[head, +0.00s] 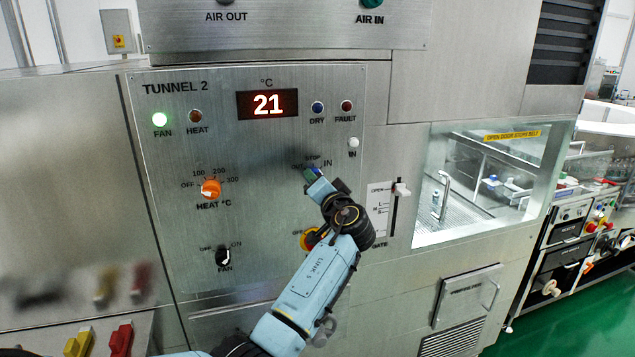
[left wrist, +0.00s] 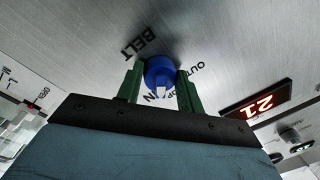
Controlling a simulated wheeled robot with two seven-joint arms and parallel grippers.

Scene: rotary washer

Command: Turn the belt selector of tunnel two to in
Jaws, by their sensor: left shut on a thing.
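The blue belt selector knob (left wrist: 160,74) is on the tunnel 2 panel (head: 255,140), between the green fingers of my left gripper (left wrist: 160,88). The gripper is shut on it. The knob's white pointer faces the IN and STOP lettering in the left wrist view; the fingers and palm partly hide these letters, so I cannot tell exactly which it marks. In the head view my left gripper (head: 313,175) is at the OUT, STOP and IN labels and mostly covers the knob. My right gripper is not in view.
The orange heat knob (head: 211,188) and black fan knob (head: 223,256) are to the left. My forearm partly covers an orange-yellow control (head: 309,239).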

